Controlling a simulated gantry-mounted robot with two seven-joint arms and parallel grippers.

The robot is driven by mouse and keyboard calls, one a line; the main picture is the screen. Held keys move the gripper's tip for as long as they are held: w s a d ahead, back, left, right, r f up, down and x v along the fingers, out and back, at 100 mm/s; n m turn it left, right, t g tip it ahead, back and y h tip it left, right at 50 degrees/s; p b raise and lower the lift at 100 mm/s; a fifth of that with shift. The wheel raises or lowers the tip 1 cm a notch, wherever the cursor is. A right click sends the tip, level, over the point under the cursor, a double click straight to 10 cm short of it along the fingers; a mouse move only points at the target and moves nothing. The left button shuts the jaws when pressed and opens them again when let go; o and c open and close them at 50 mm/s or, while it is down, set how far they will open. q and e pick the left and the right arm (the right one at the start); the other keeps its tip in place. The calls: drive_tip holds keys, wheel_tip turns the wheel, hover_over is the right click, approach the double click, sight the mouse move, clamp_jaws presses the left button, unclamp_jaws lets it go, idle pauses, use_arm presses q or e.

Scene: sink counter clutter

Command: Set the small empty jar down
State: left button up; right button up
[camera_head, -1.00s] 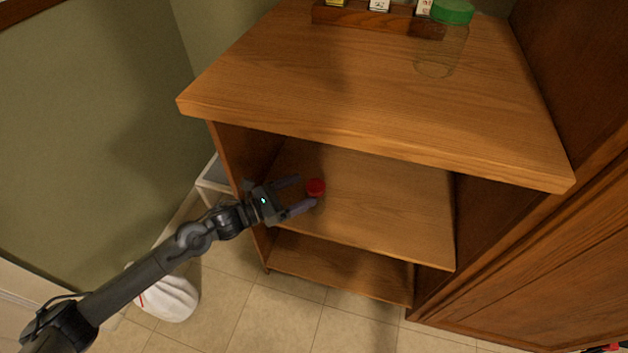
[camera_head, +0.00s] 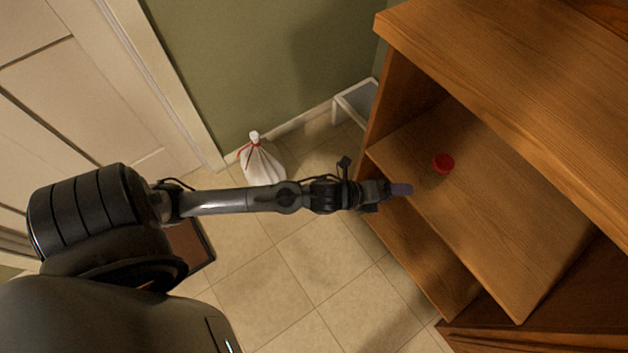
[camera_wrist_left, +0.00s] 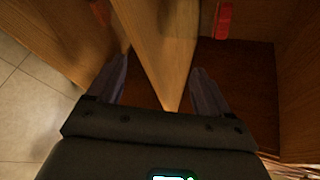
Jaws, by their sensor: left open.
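Red also shows at the top of the left wrist view (camera_wrist_left: 224,20), beyond the fingers. My left gripper (camera_head: 402,189) is at the shelf's front edge, to the left of the jar and apart from it. Its two fingers (camera_wrist_left: 158,72) are open, with no object held; a wooden board edge shows between them. My right gripper is not in view.
The unit's top board (camera_head: 520,70) overhangs the shelf, and a lower shelf (camera_head: 410,245) lies beneath. A white bag (camera_head: 262,165) with red ties and a white-framed bin (camera_head: 355,103) stand on the tiled floor by the green wall. The shelf right of the jar is clear.

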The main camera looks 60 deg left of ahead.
use_arm(q)
drive_tip(key=s+a+f+n+g+y, duration=0.1)
drive_tip(key=s+n+g, duration=0.3)
drive_tip(key=s+n, duration=0.6)
drive_tip(key=s+a+f+n+g+y, duration=0.1)
drive_tip(key=s+n+g, duration=0.4)
drive_tip(key=s+n, duration=0.6)
drive_tip(key=shift+s+a+f+n+y, duration=0.2)
drive_tip(key=shift+a+f+n+y, duration=0.15)
drive_tip(key=shift+f+n+y, duration=0.5)
drive_tip(key=shift+r, duration=0.35)
